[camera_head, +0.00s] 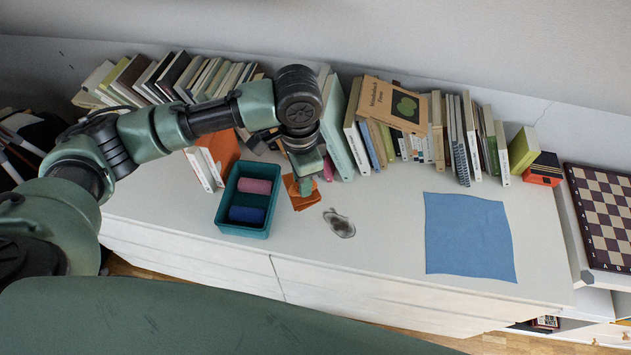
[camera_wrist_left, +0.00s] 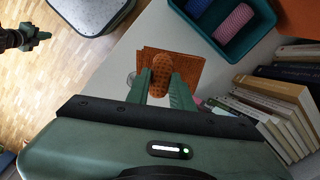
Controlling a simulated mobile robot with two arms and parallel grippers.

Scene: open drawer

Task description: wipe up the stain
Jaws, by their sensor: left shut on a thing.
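The stain (camera_head: 341,224) is a dark grey-brown, irregular smear on the white cabinet top. An orange cloth (camera_head: 303,193) with a waffle texture lies just left of and behind the stain. My left gripper (camera_head: 306,176) is over this cloth, pointing down. In the left wrist view my left gripper (camera_wrist_left: 160,88) is shut on a bunched-up part of the orange cloth (camera_wrist_left: 190,68), whose flat part spreads around the fingers. A bit of the stain (camera_wrist_left: 130,79) seems to show beside one finger there. A small green and black part at that view's left edge may be my right gripper (camera_wrist_left: 30,42).
A teal tray (camera_head: 219,213) with a pink and a blue roll stands left of the cloth. A row of books (camera_head: 440,130) lines the back. A flat blue cloth (camera_head: 468,238) lies to the right, a chessboard (camera_head: 607,215) beyond. White surface is clear between stain and blue cloth.

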